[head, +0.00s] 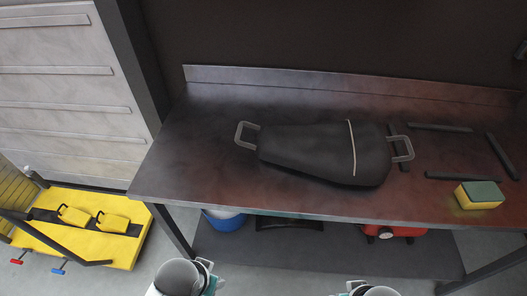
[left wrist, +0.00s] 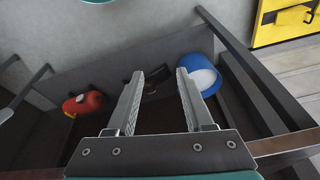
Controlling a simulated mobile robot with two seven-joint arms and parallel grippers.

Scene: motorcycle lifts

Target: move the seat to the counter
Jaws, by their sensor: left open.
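The seat (head: 325,152) is a long dark padded seat with a pale strap across it and a grey handle at each end. In the head view it lies flat on the dark metal counter (head: 165,178), near the middle. Neither gripper touches it there. My left gripper (left wrist: 160,75) is open and empty in the left wrist view, with its fingers pointing towards the space under the counter. The seat does not show in the left wrist view. Only parts of my arms show at the bottom edge of the head view; my right gripper is out of view.
A yellow-green sponge (head: 480,196) and several dark bars (head: 440,127) lie on the counter's right part. A lower shelf (head: 270,258) holds a blue bucket (left wrist: 198,72) and a red container (left wrist: 84,104). A yellow lift (head: 125,250) stands at left. The counter's left end is clear.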

